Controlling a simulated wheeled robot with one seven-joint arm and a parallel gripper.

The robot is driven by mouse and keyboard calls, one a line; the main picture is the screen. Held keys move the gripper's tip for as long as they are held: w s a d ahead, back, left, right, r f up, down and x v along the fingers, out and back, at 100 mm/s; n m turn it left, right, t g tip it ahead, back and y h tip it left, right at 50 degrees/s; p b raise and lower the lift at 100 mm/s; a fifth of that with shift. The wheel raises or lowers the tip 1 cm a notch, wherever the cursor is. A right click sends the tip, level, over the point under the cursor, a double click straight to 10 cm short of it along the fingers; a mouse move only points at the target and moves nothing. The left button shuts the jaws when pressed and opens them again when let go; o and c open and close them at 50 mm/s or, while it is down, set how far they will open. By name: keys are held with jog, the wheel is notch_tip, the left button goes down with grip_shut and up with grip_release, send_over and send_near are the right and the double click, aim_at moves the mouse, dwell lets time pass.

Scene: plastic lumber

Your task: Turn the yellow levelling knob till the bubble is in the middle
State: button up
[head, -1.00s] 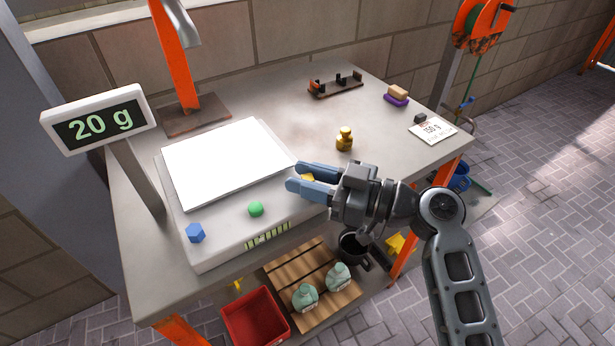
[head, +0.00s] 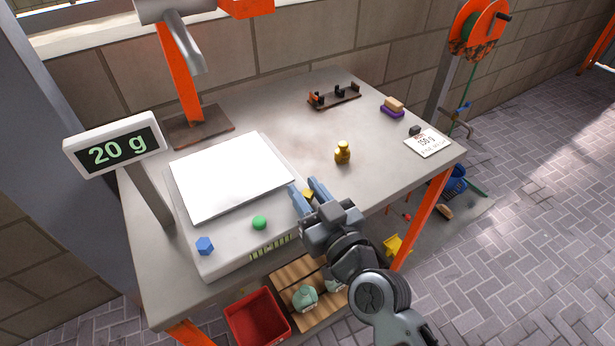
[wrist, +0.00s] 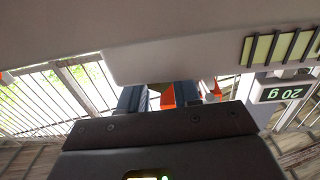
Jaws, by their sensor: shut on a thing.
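The white bench scale (head: 205,248) stands on the table. Its yellow knob (head: 308,195) is at the right front corner, mostly hidden by my gripper (head: 303,187). My gripper is shut on the yellow knob, one blue finger on each side. In the wrist view the two fingers (wrist: 158,96) show below the scale's edge, with a sliver of yellow between them. The striped yellow-green level window (head: 270,245) is on the scale's front; it also shows in the wrist view (wrist: 281,47). I cannot make out the bubble in it.
A green knob (head: 259,222) and a blue knob (head: 205,245) are along the scale's front edge. The display (head: 112,150) reads 20 g. A brass weight (head: 343,152) stands right of the scale. A red bin (head: 257,318) is below.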

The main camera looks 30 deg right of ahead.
jog(key=shift+r+m+g+h+p, duration=0.15)
jog(key=shift+m+h+p, duration=0.55)
jog(key=shift+p, duration=0.65)
jog(key=shift+r+m+g+h+p, duration=0.15)
jog(key=shift+m+h+p, duration=0.25)
jog(key=shift+h+p, duration=0.8)
jog(key=shift+f+m+h+p, duration=0.3)
jog(key=shift+f+p, duration=0.05)
jog(key=shift+p, duration=0.5)
jog(key=o, duration=0.9)
jog(key=b+v, duration=0.2)
jog(key=v, duration=0.5)
jog(key=shift+s+a+r, duration=0.1)
jog(key=shift+s+a, duration=0.05)
jog(key=shift+s, duration=0.2)
